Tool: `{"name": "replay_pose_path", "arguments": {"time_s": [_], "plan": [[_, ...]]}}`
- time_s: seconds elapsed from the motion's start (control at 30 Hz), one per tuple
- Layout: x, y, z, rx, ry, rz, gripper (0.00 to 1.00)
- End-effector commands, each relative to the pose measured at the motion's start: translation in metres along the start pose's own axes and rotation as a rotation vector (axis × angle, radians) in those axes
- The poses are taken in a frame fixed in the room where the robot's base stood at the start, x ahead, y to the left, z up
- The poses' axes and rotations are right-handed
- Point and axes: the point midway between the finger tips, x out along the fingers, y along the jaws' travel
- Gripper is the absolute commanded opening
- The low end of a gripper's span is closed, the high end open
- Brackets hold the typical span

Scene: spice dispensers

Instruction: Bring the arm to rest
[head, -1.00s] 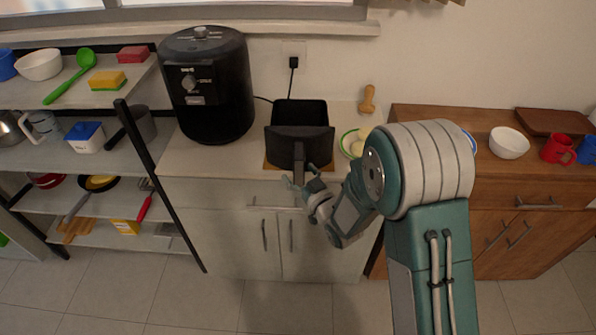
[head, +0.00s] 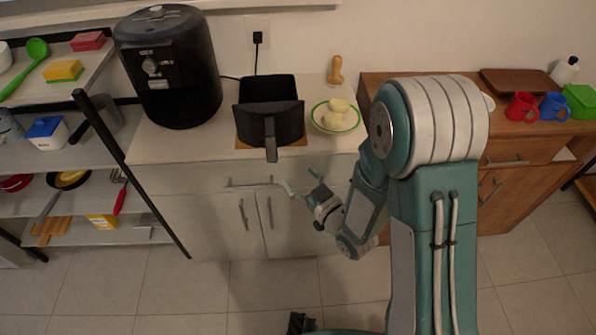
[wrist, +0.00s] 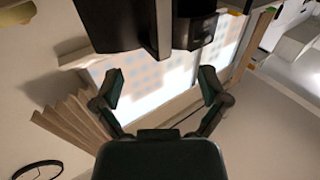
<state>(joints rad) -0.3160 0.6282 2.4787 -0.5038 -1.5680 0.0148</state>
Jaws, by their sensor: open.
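My gripper (head: 302,189) is in the head view, in front of the pale cabinet and below the counter edge. Its two fingers are spread apart, with nothing between them. In the wrist view my gripper (wrist: 160,88) also shows open and empty, with the fingers far apart. My arm is bent, its elbow to the right of the gripper. The black basket (head: 268,122) stands on the counter above and left of the gripper, its handle pointing toward me. The gripper is apart from the handle.
A black air fryer (head: 172,70) stands left of the basket. A green-rimmed plate (head: 347,124) with pale round items is right of it. A wooden cabinet (head: 520,151) with red and blue mugs is at right, shelves (head: 90,158) at left.

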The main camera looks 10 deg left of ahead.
Motion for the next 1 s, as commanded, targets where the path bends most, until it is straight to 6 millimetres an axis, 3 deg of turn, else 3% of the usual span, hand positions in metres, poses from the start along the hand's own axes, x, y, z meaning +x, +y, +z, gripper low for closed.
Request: {"name": "replay_pose_path", "arguments": {"time_s": [0.3,0.57,0.77,1.0], "plan": [[0.001,0.006,-0.005,-0.013,-0.016,0.015,0.94],[-0.005,0.057,-0.041,-0.089,-0.216,0.179,0.94],[-0.034,0.095,-0.073,-0.094,-0.392,0.339,0.94],[-0.091,0.120,-0.112,-0.026,-0.589,0.519,0.94]]}}
